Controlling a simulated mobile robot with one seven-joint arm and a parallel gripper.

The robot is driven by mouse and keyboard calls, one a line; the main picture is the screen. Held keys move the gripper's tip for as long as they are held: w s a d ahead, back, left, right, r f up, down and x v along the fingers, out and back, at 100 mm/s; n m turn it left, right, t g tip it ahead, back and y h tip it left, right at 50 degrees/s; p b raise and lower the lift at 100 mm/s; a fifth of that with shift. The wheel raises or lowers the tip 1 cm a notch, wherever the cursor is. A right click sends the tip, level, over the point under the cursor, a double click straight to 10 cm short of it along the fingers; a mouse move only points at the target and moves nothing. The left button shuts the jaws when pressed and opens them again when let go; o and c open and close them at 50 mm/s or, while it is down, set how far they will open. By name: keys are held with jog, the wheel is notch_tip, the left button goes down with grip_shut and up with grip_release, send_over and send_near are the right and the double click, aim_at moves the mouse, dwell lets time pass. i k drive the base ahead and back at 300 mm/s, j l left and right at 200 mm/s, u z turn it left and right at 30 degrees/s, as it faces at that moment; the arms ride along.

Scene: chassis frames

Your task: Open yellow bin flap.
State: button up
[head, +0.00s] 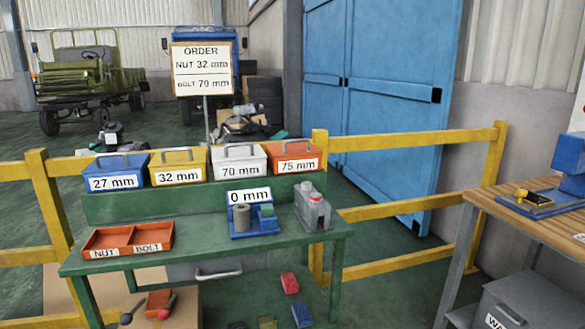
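The yellow bin (160,178), labelled "32 mm", stands on the raised back shelf of the green workbench. It is second from the left in a row of bins. Its flap (165,159) looks shut, and a grey handle (178,150) arches over it. My gripper is not in view, so nothing of mine is seen touching the bin.
A blue "27 mm" bin (122,164) sits to its left, with white "70 mm" (255,160) and orange "75 mm" (298,153) bins to its right. An orange tray (128,231), a display reading "0 mm" (249,197) and a grey canister (312,211) occupy the bench.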

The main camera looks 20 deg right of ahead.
aim_at(180, 155)
jog(key=i+j, duration=0.15)
jog(key=i, duration=0.45)
jog(key=i+j, duration=0.2)
jog(key=i, duration=0.45)
jog(key=i+j, duration=0.15)
jog(key=i, duration=0.45)
